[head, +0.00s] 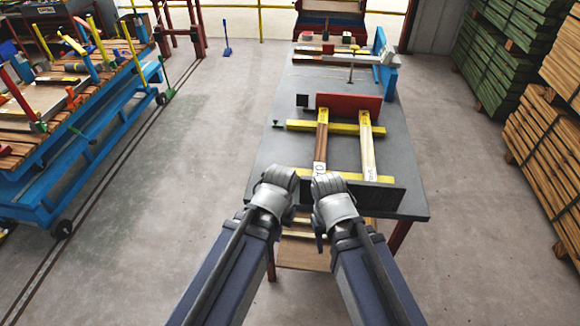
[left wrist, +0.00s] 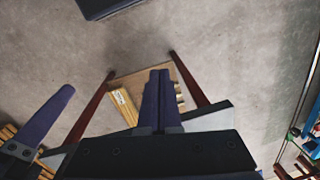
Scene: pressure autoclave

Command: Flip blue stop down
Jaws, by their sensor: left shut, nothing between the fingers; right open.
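A blue upright piece (head: 381,44) stands at the far right end of the grey table, above a blue block (head: 388,80). It looks like the blue stop and it is raised; its hinge is too small to make out. My left gripper (head: 277,182) and right gripper (head: 327,184) are side by side at the table's near edge, far from the blue piece. In the left wrist view my left gripper's fingers (left wrist: 160,98) are together with nothing between them. My right gripper is open and empty; its fingertips are hard to see in the head view.
On the grey table (head: 285,152) lie yellow bars (head: 345,128), wooden strips (head: 367,150), a red block (head: 348,105) and a dark plate (head: 375,198). A blue trolley (head: 90,145) stands left, timber stacks (head: 515,80) right. The floor between trolley and table is clear.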

